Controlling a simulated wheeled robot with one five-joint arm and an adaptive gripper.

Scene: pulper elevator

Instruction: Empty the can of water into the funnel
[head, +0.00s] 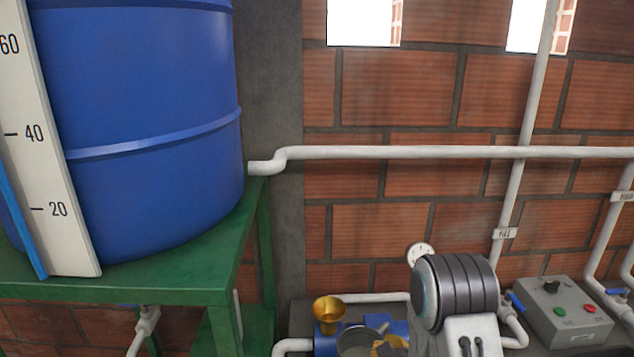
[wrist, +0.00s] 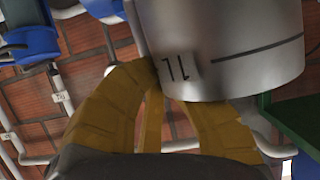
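The brass funnel (head: 328,311) stands at the bottom of the head view, on the blue pump equipment. The grey metal can (head: 358,343) is just right of and below it, its open top showing; it looks about upright. The water inside cannot be made out. My gripper (head: 388,343) has yellow fingers at the can's right side. In the wrist view the can (wrist: 225,50) fills the upper middle, with an upside-down "1L" mark and a dark line. There my gripper's fingertips (wrist: 155,68) come together at the can's edge, apparently on its handle; the grip itself is partly hidden.
A blue barrel (head: 150,90) with a level scale (head: 55,150) stands on a green table (head: 190,280) at left. A grey motor (head: 455,290) is close right of my gripper, with a control box (head: 565,312) farther right. White pipes (head: 420,152) run along the brick wall.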

